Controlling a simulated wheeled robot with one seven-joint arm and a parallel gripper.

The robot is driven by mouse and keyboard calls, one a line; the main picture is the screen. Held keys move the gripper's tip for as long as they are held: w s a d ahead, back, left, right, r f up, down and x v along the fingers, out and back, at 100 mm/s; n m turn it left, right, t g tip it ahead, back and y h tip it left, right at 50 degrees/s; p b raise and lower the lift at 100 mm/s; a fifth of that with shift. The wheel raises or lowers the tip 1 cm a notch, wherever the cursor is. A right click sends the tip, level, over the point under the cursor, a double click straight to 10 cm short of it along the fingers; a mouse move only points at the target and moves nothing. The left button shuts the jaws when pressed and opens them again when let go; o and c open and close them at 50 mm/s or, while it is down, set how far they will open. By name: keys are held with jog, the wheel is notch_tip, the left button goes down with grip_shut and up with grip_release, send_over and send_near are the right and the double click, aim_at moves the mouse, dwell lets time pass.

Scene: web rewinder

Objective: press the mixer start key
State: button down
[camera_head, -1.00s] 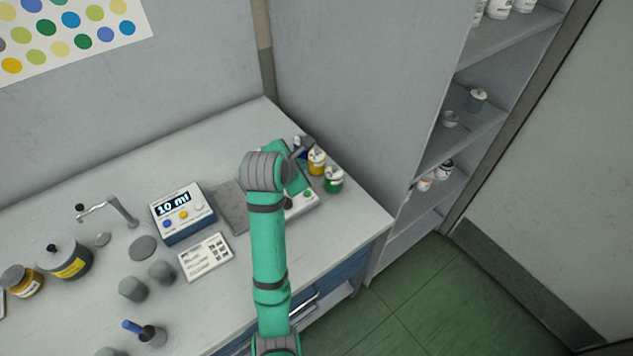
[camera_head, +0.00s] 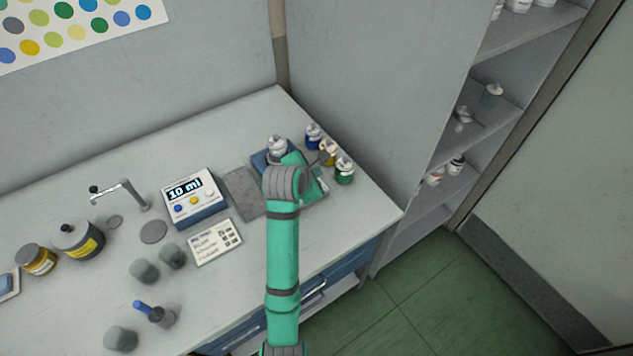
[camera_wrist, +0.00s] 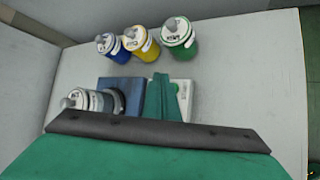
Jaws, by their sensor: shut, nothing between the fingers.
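The mixer is a blue and white unit (camera_head: 262,158) at the right end of the bench, partly hidden under my arm. In the wrist view, its blue part (camera_wrist: 122,84) holds a white-lidded jar (camera_wrist: 76,100), which also shows in the head view (camera_head: 277,147). My gripper (camera_wrist: 161,80) is shut and empty, pointing over the mixer beside this key. I cannot tell whether it touches anything. The rest of the mixer's front is hidden by my wrist.
Blue (camera_head: 313,136), yellow (camera_head: 329,152) and green (camera_head: 344,170) jars stand close beyond the mixer. A dispenser reading 10 ml (camera_head: 194,198) and a printed card (camera_head: 215,242) lie to the left. Shelves (camera_head: 480,140) stand at the right.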

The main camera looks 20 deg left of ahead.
jog(key=shift+f, duration=0.85)
jog(key=shift+f, duration=0.15)
dwell(1.4)
jog(key=shift+f, duration=0.25)
